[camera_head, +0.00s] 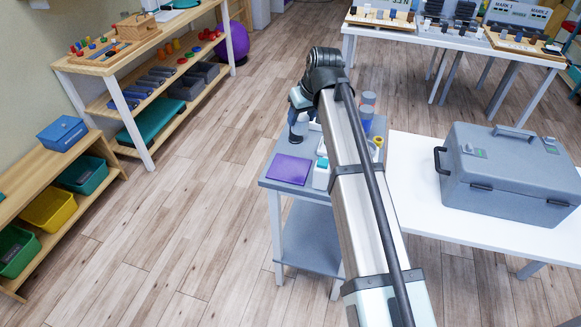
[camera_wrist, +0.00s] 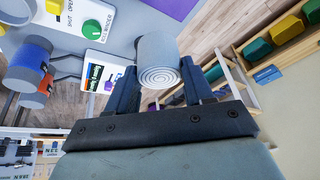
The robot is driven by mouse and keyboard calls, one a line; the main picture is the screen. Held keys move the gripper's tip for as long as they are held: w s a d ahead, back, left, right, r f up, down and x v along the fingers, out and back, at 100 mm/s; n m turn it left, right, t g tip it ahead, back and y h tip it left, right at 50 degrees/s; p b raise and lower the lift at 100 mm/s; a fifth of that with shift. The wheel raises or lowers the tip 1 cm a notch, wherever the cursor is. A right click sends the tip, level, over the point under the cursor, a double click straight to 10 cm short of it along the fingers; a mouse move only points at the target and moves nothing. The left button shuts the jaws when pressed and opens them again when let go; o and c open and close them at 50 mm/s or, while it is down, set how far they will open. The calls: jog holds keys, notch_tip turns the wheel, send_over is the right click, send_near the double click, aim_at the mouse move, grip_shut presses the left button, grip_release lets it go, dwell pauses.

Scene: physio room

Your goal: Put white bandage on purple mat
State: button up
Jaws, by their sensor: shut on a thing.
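The white bandage (camera_wrist: 158,66) is a pale roll with a spiral end, held between the two fingers of my gripper (camera_wrist: 160,80) in the wrist view. In the head view my gripper (camera_head: 296,132) points down over the small grey table, behind the mat; I cannot make out the bandage there. The purple mat (camera_head: 289,169) lies flat and bare at the table's front left corner. Part of the purple mat also shows at the top edge of the wrist view (camera_wrist: 172,7). The bandage is apart from the mat.
The grey table (camera_head: 269,182) also holds a white and teal container (camera_head: 321,175), blue-grey cylinders (camera_head: 367,100) and a yellow ring (camera_head: 377,141), close to my arm. A grey case (camera_head: 510,175) stands on the white table at right. Shelves with bins stand at left, across open floor.

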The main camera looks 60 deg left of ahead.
jog(key=s, duration=0.6)
jog(key=m+t, duration=0.2)
jog(key=m, duration=0.1)
send_over(290, 169)
jog(key=shift+f, duration=5.5)
jog(key=shift+f, duration=0.2)
jog(key=o, duration=1.1)
jog(key=shift+o, duration=0.2)
jog(key=shift+r, duration=0.15)
jog(key=v, duration=1.2)
jog(key=shift+w, duration=0.2)
jog(key=shift+a+r, duration=0.1)
jog(key=shift+a, duration=0.05)
